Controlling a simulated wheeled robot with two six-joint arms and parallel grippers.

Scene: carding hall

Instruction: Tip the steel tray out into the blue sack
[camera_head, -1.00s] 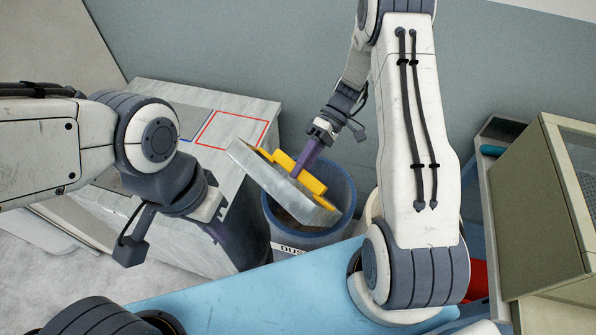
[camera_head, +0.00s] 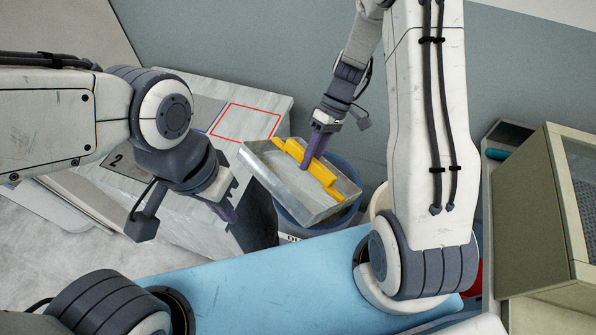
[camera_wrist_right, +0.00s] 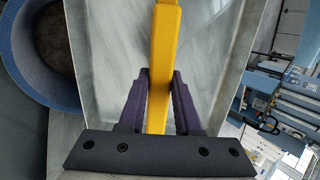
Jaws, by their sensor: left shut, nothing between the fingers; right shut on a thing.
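The steel tray (camera_head: 268,172) is a shallow metal pan with a yellow bar handle (camera_head: 325,175) across it. My right gripper (camera_head: 310,158) is shut on the handle and holds the tray above the blue sack (camera_head: 288,221), at a slant. The visible tray inside looks bare; in the right wrist view, the tray floor (camera_wrist_right: 115,40) is also bare metal. The sack is round and open-topped, with lettering on its front, largely hidden by the tray. Its mouth (camera_wrist_right: 42,78) shows at the wrist view's left; its contents are unclear. My left gripper (camera_head: 228,208) is shut and empty, left of the tray.
A grey worktop with a red-outlined square (camera_head: 245,122) and a "2" marking stands behind and left of the sack. A light blue surface (camera_head: 260,275) lies in front. A beige cabinet (camera_head: 545,215) stands at the right.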

